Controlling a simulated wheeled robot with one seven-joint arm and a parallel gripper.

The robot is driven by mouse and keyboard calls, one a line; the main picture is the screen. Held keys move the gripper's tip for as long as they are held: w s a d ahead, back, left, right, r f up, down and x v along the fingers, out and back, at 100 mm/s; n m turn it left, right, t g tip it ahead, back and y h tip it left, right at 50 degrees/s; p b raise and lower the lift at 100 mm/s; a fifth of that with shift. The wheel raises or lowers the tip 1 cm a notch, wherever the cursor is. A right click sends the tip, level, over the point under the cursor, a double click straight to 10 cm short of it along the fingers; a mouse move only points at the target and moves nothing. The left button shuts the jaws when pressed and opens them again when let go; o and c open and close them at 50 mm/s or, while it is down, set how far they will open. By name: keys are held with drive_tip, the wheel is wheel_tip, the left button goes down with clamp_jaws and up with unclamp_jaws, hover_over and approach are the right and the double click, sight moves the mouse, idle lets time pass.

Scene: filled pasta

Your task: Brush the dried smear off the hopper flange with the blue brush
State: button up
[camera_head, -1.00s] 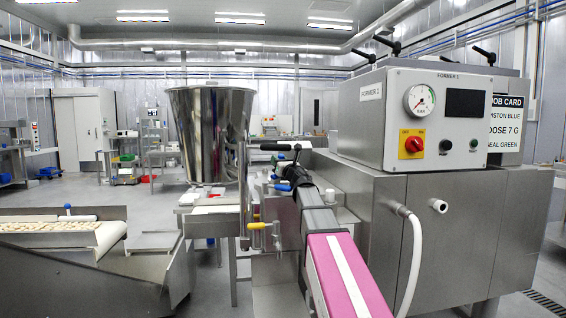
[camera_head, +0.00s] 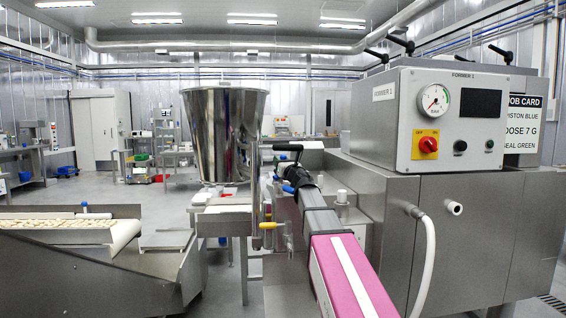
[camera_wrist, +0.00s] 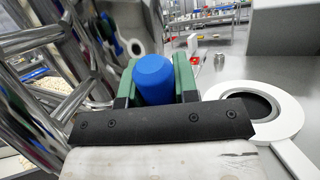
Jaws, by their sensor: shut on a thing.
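My gripper (camera_wrist: 153,88) has green fingers and is shut on the blue brush (camera_wrist: 154,78). Its rounded blue end shows between the fingers in the wrist view; the bristles are hidden. In the head view my arm reaches forward, with a small blue part (camera_head: 289,189) showing near its end. The steel hopper (camera_head: 224,135) stands upright behind and left of the arm's end. In the wrist view, shiny curved steel (camera_wrist: 30,100) rises close on the left. I cannot make out the flange or the dried smear in these views.
A white ring around a dark opening (camera_wrist: 290,118) lies on the steel top, right of my gripper. The former machine (camera_head: 450,120) with gauge and red knob stands at right, a white hose (camera_head: 431,260) below. A conveyor with pasta (camera_head: 60,226) is at left.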

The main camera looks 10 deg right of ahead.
drive_tip(key=shift+d, duration=3.95)
drive_tip(key=shift+s+a+f, duration=0.15)
drive_tip(key=shift+a, duration=1.95)
drive_tip(key=shift+s+a+f, duration=0.1)
drive_tip(key=shift+a+f, duration=0.05)
drive_tip(key=shift+a, duration=1.9)
drive_tip(key=shift+d, duration=0.1)
drive_tip(key=d, duration=0.8)
drive_tip(key=shift+f, duration=0.1)
drive_tip(key=shift+r, duration=3)
drive_tip(key=shift+r, duration=0.15)
drive_tip(key=shift+r, duration=1.35)
